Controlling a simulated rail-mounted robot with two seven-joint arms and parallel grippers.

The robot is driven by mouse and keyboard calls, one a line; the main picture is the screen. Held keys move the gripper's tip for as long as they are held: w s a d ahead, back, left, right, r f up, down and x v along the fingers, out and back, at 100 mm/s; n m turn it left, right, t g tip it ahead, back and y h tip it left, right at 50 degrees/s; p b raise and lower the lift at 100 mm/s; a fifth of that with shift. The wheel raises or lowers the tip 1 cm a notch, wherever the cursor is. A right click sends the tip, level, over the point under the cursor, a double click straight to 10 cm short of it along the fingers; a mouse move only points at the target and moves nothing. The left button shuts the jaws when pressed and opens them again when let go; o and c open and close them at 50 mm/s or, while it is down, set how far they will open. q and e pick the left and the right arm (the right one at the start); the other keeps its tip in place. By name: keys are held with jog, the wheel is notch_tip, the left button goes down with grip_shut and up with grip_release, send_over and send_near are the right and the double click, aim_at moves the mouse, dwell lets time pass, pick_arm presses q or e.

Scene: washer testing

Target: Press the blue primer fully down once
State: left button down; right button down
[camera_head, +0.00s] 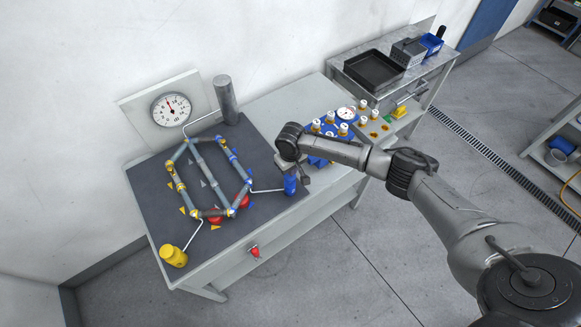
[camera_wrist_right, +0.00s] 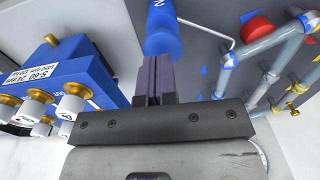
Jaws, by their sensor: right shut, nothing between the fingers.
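The blue primer (camera_head: 290,187) stands upright at the right front corner of the dark mat on the bench. A thin white tube runs from it to the pipe loop. It also shows at the top of the right wrist view (camera_wrist_right: 166,30). My right gripper (camera_head: 291,172) is shut and empty, directly above the primer. Its closed fingertips (camera_wrist_right: 162,60) line up with the primer's rounded top; I cannot tell whether they touch it. The arm hides part of this area in the head view. My left gripper is not in view.
The pipe loop (camera_head: 207,176) lies between, with a gauge (camera_head: 171,109) behind. A blue manifold block (camera_wrist_right: 55,85) with several white-capped fittings sits close beside my right gripper. A red knob (camera_head: 254,251) is on the bench front.

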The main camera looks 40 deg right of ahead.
notch_tip(320, 180, up, 10)
jog(key=shift+b, duration=0.3)
